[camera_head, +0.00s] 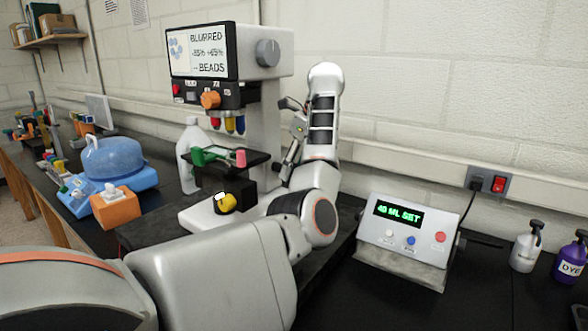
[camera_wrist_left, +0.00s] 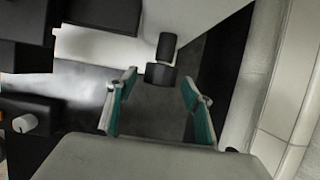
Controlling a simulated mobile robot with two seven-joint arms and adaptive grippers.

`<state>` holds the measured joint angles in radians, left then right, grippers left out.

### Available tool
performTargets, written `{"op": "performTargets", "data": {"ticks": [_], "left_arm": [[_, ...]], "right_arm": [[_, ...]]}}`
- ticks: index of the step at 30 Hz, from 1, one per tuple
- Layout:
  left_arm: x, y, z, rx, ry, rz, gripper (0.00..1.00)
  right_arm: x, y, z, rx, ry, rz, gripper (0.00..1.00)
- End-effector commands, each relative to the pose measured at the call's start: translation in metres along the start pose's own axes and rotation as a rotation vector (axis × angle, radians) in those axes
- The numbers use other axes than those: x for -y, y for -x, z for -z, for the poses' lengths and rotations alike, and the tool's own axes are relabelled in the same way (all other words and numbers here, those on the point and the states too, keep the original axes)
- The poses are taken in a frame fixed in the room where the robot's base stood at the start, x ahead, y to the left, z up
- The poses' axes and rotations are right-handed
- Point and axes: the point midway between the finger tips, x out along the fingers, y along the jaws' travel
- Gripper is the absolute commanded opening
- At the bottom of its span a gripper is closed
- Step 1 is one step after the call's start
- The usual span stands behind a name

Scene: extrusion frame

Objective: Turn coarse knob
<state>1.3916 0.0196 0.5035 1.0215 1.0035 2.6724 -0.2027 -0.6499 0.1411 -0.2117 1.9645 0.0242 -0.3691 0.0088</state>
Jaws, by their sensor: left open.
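The microscope (camera_head: 263,140) stands in the middle of the head view, with a screen reading "BLURRED -85% +65% → BEADS". In the left wrist view, a dark stepped knob (camera_wrist_left: 160,73), a small cylinder on a wider one, lies ahead between my fingertips. I cannot tell for sure that it is the coarse knob. My left gripper (camera_wrist_left: 159,82) is open and empty, with one teal-lined finger to each side. In the head view my left gripper (camera_head: 292,130) is at the microscope's right side, partly hidden by my own arm. My right gripper is not in view.
A control box (camera_head: 405,236) reading "40 ML SET" stands right of the microscope. Pump bottles (camera_head: 526,248) stand at the far right. A white bottle (camera_head: 191,152), an orange tissue box (camera_head: 114,207) and a blue domed device (camera_head: 113,160) stand left. The wall runs close behind.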

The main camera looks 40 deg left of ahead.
Motion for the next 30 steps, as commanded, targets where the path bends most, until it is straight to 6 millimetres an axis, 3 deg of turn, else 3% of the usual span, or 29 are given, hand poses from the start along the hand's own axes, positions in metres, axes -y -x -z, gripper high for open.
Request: {"op": "performTargets", "data": {"ticks": [15,21,30], "left_arm": [[0.001,0.096,0.0,-0.001,-0.003,0.004,0.51],[0.0,0.111,0.0,0.0,-0.002,0.001,0.51],[0.0,0.112,0.0,0.001,-0.001,0.001,0.51]], "right_arm": [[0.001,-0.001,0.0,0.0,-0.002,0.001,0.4],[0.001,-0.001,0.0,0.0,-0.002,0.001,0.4],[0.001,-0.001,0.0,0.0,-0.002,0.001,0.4]]}}
